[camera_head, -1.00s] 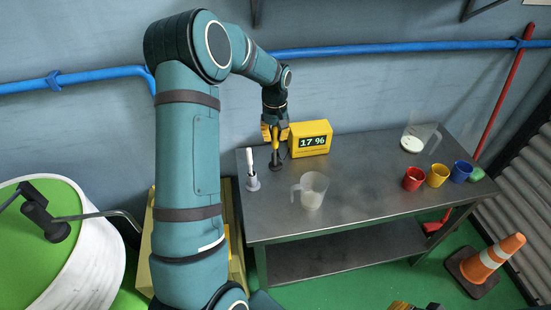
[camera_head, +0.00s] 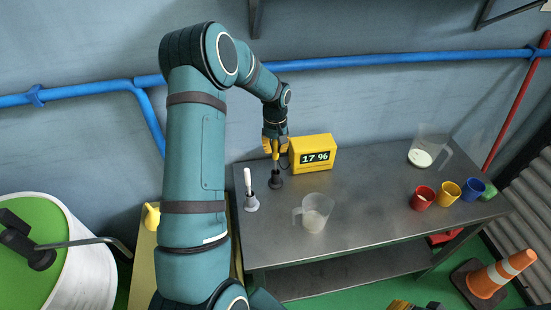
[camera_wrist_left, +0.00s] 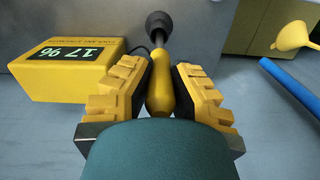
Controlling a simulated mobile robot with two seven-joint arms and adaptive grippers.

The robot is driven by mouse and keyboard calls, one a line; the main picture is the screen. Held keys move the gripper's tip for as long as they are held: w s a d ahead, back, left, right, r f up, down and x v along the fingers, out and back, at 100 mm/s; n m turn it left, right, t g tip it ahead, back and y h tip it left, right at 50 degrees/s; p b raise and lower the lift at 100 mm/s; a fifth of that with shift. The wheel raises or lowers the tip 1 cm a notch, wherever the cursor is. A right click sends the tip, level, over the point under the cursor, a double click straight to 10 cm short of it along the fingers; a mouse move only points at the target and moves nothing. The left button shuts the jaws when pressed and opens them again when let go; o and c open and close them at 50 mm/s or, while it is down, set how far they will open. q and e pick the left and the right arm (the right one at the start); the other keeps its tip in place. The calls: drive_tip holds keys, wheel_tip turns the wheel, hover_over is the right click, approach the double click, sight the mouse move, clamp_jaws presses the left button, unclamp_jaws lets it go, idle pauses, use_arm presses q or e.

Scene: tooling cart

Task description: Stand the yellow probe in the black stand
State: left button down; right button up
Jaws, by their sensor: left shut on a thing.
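My left gripper (camera_head: 275,145) is shut on the yellow probe (camera_wrist_left: 160,88) above the back left of the metal table. In the left wrist view the yellow handle sits between both finger pads, and its grey rod points away from me. The rod leads to the black stand (camera_head: 276,181), which also shows at the top of the left wrist view (camera_wrist_left: 158,19). The probe looks about upright over the stand. I cannot tell how deep its tip sits. Part of my right gripper (camera_head: 408,305) shows at the bottom edge; its fingers are mostly cut off.
A white stick in a grey holder (camera_head: 250,203) stands left. A clear jug (camera_head: 315,213) is in front. Red, yellow and blue cups (camera_head: 448,193) and another jug are right. The table's middle right is clear.

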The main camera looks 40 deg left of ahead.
sight(275, 156)
use_arm(q)
wheel_tip(275, 156, down, 4)
drive_tip(key=shift+r, duration=0.2)
drive_tip(key=shift+f, duration=0.3)
drive_tip(key=shift+f, duration=0.1)
drive_tip(key=c, duration=1.1)
unclamp_jaws()
drive_tip(key=shift+o, duration=0.2)
